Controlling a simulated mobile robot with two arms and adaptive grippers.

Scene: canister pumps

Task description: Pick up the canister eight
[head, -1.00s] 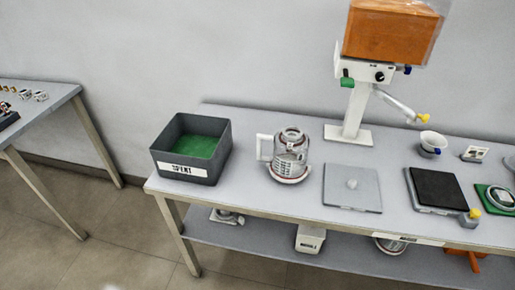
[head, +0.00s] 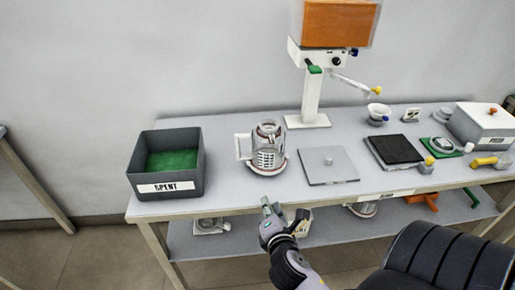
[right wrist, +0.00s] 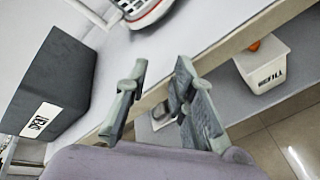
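No numeral eight is readable in any view. A clear canister with a white handle and grille-like markings (head: 268,148) stands upright on a round base on the bench, right of the grey bin. Its lower edge also shows at the top of the right wrist view (right wrist: 147,8). My right gripper (head: 271,207) is in front of the bench edge, below and apart from the canister. In the right wrist view its two fingers (right wrist: 162,66) are spread with nothing between them. My left gripper is not in view.
A grey bin labelled SPENT (head: 167,187) with green inside stands left of the canister. A grey plate with a knob (head: 330,178) lies to its right. A dispenser on a white post (head: 312,95) stands behind. A white REFILL box (right wrist: 268,70) sits on the lower shelf.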

